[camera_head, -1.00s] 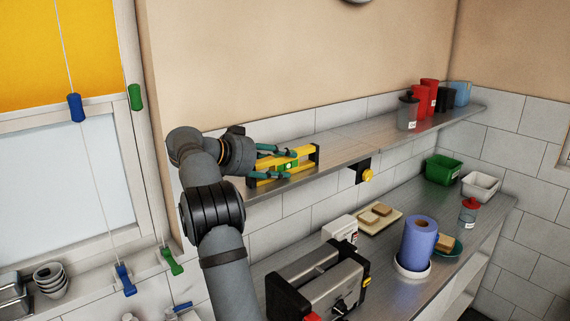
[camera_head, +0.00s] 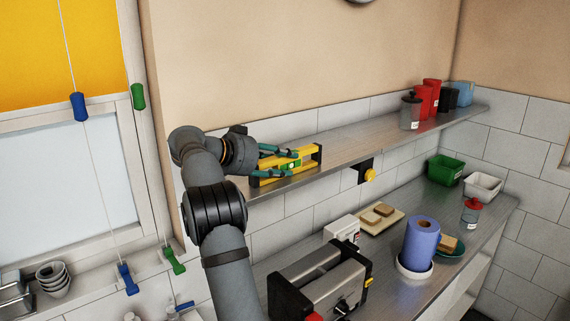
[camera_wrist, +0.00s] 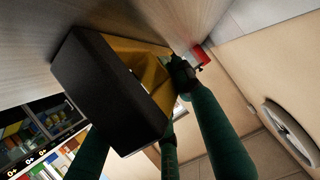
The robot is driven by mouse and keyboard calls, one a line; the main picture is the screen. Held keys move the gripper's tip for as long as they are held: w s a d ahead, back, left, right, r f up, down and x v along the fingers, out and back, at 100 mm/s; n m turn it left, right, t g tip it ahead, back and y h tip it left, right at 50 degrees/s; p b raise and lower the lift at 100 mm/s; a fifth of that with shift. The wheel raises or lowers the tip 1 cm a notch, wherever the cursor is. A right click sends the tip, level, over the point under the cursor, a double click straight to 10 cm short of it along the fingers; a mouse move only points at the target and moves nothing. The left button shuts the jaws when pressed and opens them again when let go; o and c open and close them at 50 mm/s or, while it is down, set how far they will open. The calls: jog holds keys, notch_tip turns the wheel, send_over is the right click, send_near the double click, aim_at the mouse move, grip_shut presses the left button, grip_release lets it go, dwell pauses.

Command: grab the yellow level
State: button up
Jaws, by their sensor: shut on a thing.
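The yellow level (camera_head: 311,165) with black ends is at the left part of the wall shelf in the head view. Its green vial shows near its middle. My gripper (camera_head: 292,160) has its teal fingers on the level, one on the upper side and one on the lower side. In the wrist view the level's black end (camera_wrist: 105,90) and yellow body (camera_wrist: 145,65) fill the space between the fingers of my gripper (camera_wrist: 165,110). I cannot tell whether the level still touches the shelf.
The shelf (camera_head: 365,142) is clear to the right of the level, up to a grey lidded jar (camera_head: 410,112) and red containers (camera_head: 427,98). Below are a toaster (camera_head: 325,280), a blue roll (camera_head: 420,245) and a board with bread (camera_head: 380,217). The wall is close behind.

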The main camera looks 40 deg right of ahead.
notch_tip(320, 180, up, 4)
jog(key=shift+r+p, duration=0.2)
jog(key=shift+p, duration=0.25)
jog(key=s+a+r+b, duration=0.2)
jog(key=s+r+b, duration=0.3)
jog(key=s, duration=0.6)
jog(key=shift+s+a+r, duration=0.15)
jog(key=shift+s+r, duration=0.15)
jog(key=shift+r, duration=0.5)
